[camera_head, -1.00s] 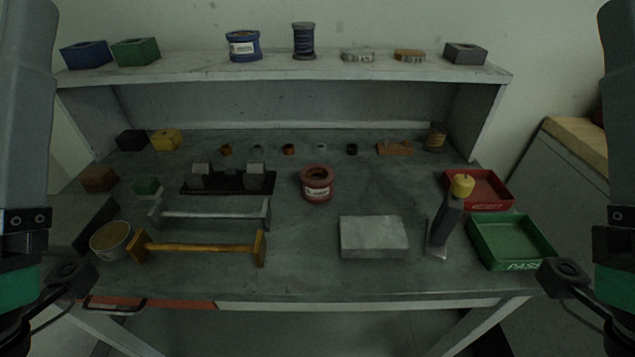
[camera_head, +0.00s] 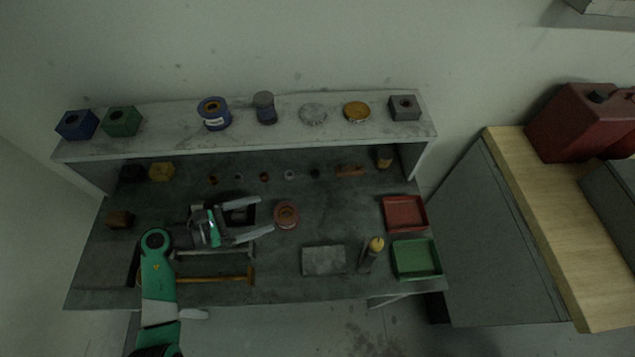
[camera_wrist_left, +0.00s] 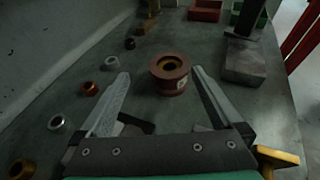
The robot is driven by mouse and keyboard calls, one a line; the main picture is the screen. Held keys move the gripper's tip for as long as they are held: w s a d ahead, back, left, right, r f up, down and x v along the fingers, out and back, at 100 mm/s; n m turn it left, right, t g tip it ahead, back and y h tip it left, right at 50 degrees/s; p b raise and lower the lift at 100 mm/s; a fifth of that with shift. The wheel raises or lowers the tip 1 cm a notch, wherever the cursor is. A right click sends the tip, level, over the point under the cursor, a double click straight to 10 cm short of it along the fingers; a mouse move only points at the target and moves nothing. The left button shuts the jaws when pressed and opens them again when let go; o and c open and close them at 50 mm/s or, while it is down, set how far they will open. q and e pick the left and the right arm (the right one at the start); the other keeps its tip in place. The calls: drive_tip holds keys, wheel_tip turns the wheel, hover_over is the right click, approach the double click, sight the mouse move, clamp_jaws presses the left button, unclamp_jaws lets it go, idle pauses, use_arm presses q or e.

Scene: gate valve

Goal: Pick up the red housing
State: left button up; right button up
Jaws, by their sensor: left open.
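The red housing (camera_head: 286,215) is a round, flanged, reddish-brown part with a hole in its top. It stands upright on the workbench, near the middle. In the left wrist view the housing (camera_wrist_left: 170,75) sits ahead of the fingers, roughly centred between their tips, with a white label on its side. My left gripper (camera_head: 266,213) is open and empty, its two fingers pointing at the housing from the left. No contact between fingers and housing shows. My right gripper is not in view.
Small rings and nuts (camera_head: 265,176) line the bench behind the housing. A grey block (camera_head: 323,261), a yellow-topped tool (camera_head: 371,253), a red tray (camera_head: 404,213) and a green tray (camera_head: 416,258) lie to the right.

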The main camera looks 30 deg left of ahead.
sight(294, 214)
use_arm(q)
drive_tip(key=shift+s+d+f+g, duration=0.3)
drive_tip(key=shift+s+f+g, duration=0.2)
drive_tip(key=shift+f, duration=0.4)
drive_tip(key=shift+w+d+f+b, duration=0.2)
drive_tip(key=shift+d+b, duration=0.1)
drive_tip(key=shift+b, duration=0.05)
drive_tip(key=b+x, duration=0.1)
drive_tip(key=x, duration=0.3)
drive_tip(key=shift+w+d, duration=0.2)
drive_tip(key=shift+w, duration=0.05)
drive_tip(key=shift+w+d+f, duration=0.15)
drive_tip(key=shift+w, duration=0.25)
drive_tip(key=b+x, duration=0.1)
drive_tip(key=x, duration=0.3)
drive_tip(key=shift+w+d+f, duration=0.1)
drive_tip(key=shift+d, duration=0.05)
drive_tip(key=shift+w+d+f, duration=0.1)
drive_tip(key=shift+w+d, duration=0.1)
drive_tip(key=shift+w, duration=0.2)
drive_tip(key=shift+c, duration=0.3)
